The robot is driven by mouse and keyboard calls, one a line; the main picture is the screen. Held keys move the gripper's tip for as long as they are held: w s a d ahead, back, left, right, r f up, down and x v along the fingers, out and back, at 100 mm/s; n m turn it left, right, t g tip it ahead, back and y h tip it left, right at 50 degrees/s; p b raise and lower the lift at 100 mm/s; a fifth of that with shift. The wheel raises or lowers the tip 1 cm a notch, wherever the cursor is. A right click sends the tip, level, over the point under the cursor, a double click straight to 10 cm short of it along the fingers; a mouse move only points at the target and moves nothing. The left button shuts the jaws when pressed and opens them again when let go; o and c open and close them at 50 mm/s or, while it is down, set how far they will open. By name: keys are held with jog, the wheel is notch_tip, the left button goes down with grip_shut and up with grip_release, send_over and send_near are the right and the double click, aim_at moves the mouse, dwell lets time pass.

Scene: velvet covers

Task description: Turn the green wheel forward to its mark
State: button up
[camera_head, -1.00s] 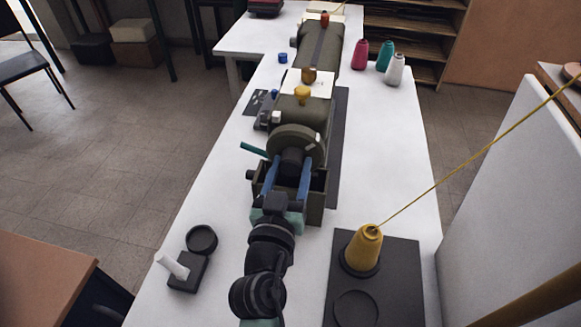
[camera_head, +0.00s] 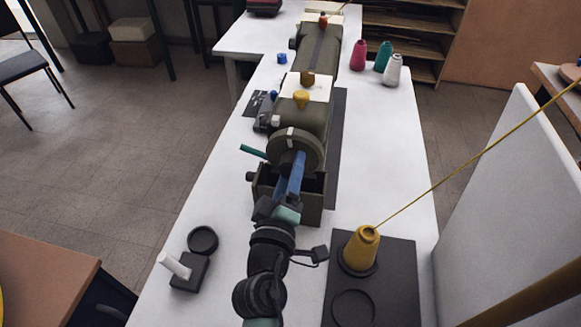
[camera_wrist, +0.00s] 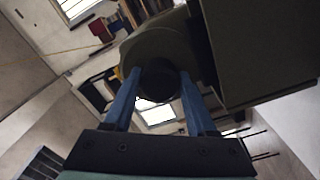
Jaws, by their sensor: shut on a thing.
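The olive-green wheel (camera_head: 312,148) stands upright at the near end of the olive machine, with a small white mark (camera_head: 290,132) near the top of its rim. My gripper (camera_head: 292,165) has its blue fingers on either side of the wheel's dark hub and is shut on it. The gripper is rolled, so its fingers nearly overlap in the head view. In the wrist view, the fingers press on both sides of the round dark hub (camera_wrist: 158,80), with the wheel's rim (camera_wrist: 150,45) behind it. A small pale piece (camera_head: 275,121) sits on the machine near the wheel's upper left.
An open olive box (camera_head: 312,208) lies under the wheel, and a teal lever (camera_head: 253,151) sticks out left. A yellow thread cone (camera_head: 361,248) stands on a dark plate at right. A black holder with a white peg (camera_head: 188,272) stands at left.

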jog(key=n+p, duration=0.1)
jog(key=n, duration=0.4)
jog(key=shift+n, duration=0.3)
jog(key=shift+p, duration=0.3)
jog(key=o, duration=1.4)
jog(key=shift+s+a+b, duration=0.4)
jog(key=shift+s+b, duration=0.1)
jog(key=shift+s, duration=1.65)
jog(key=shift+s+a+b, duration=0.45)
jog(key=shift+s, duration=1.65)
jog(key=shift+s+a+b, duration=0.4)
jog(key=shift+s+b, duration=0.1)
jog(key=shift+s, duration=1.65)
